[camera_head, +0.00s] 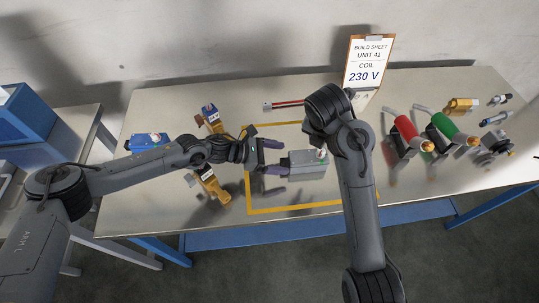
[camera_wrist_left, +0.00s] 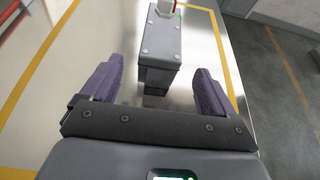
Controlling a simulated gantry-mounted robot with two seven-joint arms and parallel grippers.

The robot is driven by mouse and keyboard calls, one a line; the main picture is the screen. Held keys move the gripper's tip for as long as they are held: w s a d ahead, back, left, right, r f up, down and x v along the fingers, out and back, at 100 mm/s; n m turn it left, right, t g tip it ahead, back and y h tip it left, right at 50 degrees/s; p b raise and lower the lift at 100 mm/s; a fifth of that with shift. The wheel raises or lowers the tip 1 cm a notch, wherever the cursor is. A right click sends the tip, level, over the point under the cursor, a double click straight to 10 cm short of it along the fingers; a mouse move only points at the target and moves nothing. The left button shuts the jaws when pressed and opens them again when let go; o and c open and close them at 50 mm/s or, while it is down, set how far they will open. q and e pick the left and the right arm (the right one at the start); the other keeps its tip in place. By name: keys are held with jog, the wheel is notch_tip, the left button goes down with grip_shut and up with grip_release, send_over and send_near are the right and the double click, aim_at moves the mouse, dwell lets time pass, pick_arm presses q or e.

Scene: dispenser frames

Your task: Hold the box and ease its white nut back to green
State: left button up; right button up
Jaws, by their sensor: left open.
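The grey box (camera_head: 308,168) sits on the bench inside the yellow outline. A small white nut (camera_head: 322,154) is on its top near the right end, with a bit of green beside it; the marks are too small to read. The box's screwed grey lid (camera_wrist_left: 161,42) shows ahead in the left wrist view, with the white nut (camera_wrist_left: 165,8) cut by the top edge. My left gripper (camera_head: 277,157) is open at the box's left end. Its purple fingers point toward the box, one to each side, with gaps. My right gripper is hidden behind its arm or out of view.
My right arm stands just right of the box. A build sheet (camera_head: 367,64) reading "UNIT 41, COIL, 230 V" stands at the back. Red (camera_head: 404,130) and green (camera_head: 444,125) cylindrical parts lie right. Blue-and-brass valves (camera_head: 210,113) lie left. Bench in front of the box is clear.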

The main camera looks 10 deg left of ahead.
aim_at(289, 159)
pick_arm(q)
jog(key=shift+x, duration=3.55)
jog(key=c, duration=1.2)
